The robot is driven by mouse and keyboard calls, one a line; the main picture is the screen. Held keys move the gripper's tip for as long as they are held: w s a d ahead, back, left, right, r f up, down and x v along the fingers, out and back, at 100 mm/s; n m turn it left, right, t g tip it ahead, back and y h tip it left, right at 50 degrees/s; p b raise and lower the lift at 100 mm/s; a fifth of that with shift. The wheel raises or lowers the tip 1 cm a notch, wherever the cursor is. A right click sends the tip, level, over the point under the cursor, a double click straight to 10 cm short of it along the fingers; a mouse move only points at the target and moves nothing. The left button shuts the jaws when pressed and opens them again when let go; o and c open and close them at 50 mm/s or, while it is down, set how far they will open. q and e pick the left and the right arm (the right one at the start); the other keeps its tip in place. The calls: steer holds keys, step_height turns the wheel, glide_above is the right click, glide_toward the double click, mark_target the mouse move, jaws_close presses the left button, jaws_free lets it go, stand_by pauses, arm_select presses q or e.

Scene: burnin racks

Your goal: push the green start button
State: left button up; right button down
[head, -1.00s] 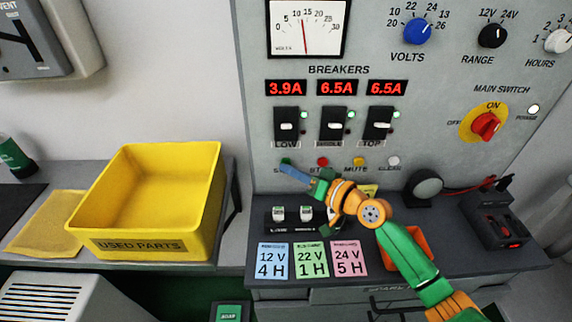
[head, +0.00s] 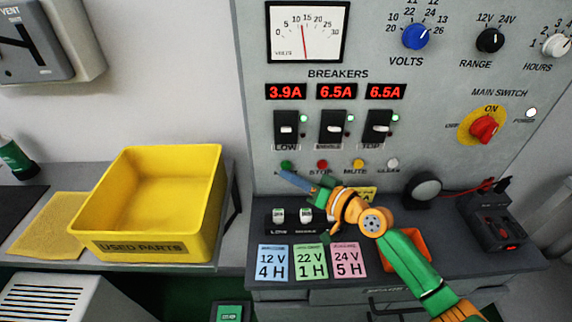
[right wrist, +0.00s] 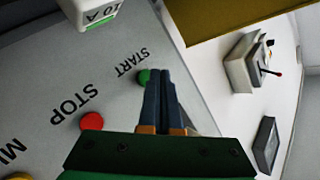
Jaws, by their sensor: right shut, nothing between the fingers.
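The green start button (head: 286,164) is on the panel below the breakers, at the left end of a row of buttons. In the right wrist view the start button (right wrist: 144,77) shows next to the printed word START, partly hidden behind my fingertips. My right gripper (head: 284,175) is shut and empty, its blue fingers pointing at the panel just below the button. In the right wrist view the gripper (right wrist: 155,75) is close to the button; whether it touches I cannot tell. My left gripper is not in view.
The red stop button (head: 322,165), yellow mute button (head: 358,164) and white clear button (head: 392,163) continue the row to the right. A yellow used parts bin (head: 215,205) stands on the left shelf. Coloured cards (head: 310,262) are on the bench front.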

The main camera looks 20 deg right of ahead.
steer(key=shift+s, duration=0.1)
steer(key=s+p, duration=0.1)
steer(key=s+a+p, duration=0.1)
steer(key=s, duration=0.2)
steer(key=shift+s+a+p, duration=0.25)
steer(key=shift+s+p, duration=0.1)
steer(key=shift+p, duration=0.05)
steer(key=shift+f, duration=0.1)
stand_by(0.5)
